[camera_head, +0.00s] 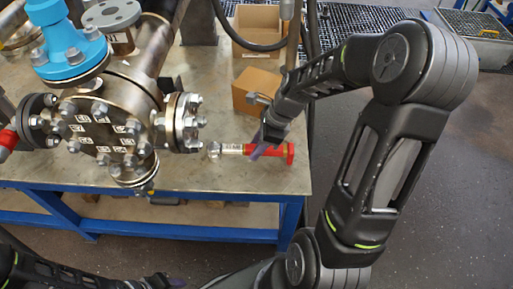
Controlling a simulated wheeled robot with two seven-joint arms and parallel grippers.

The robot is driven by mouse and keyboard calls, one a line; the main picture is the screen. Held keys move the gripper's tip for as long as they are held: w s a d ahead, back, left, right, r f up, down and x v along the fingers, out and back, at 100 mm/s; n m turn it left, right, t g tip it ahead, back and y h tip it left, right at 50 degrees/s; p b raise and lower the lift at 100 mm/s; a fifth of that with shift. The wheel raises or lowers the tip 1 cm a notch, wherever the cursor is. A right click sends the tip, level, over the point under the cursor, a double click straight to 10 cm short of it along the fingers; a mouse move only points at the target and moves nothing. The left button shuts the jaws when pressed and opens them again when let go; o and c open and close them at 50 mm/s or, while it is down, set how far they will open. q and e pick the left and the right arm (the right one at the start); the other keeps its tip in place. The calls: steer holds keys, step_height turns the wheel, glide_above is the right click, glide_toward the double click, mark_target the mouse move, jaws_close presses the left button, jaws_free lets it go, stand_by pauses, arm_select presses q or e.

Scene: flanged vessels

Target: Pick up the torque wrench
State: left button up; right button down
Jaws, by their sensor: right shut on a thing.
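The torque wrench (231,149) lies near the front right of the metal workbench, with a silver head at its left end and a red handle at its right. My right gripper (260,148) reaches down from above and is shut on the wrench around the red handle. The fingers hide part of the handle. I cannot tell whether the wrench touches the bench top. My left gripper (172,282) is low at the bottom edge, in front of the bench and away from the wrench. Its jaws are too dark and cut off to read.
A flanged steel vessel (105,130) with bolts and a blue flange (68,42) fills the bench's left side, close to the wrench head. Cardboard boxes (254,88) stand behind the wrench. The blue-framed bench (250,178) ends just right of the handle.

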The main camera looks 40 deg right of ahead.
step_height(320, 180, up, 10)
steer(key=shift+f+p, duration=0.1)
steer(key=shift+p, duration=1)
arm_select(q)
step_height(320, 180, up, 2)
steer(key=shift+r, duration=0.15)
arm_select(e)
steer(key=w+a+r+n+g, duration=0.1)
steer(key=w+a+n+g, duration=0.1)
steer(key=a+n, duration=0.4)
steer(key=w+a+r+n+g, duration=0.2)
steer(key=a+n, duration=0.4)
steer(key=n, duration=0.3)
steer(key=shift+w+a+g, duration=0.15)
steer(key=shift+w+g, duration=0.65)
steer(key=shift+w, duration=0.1)
arm_select(q)
steer(key=shift+c, duration=0.4)
arm_select(e)
steer(key=shift+r, duration=0.1)
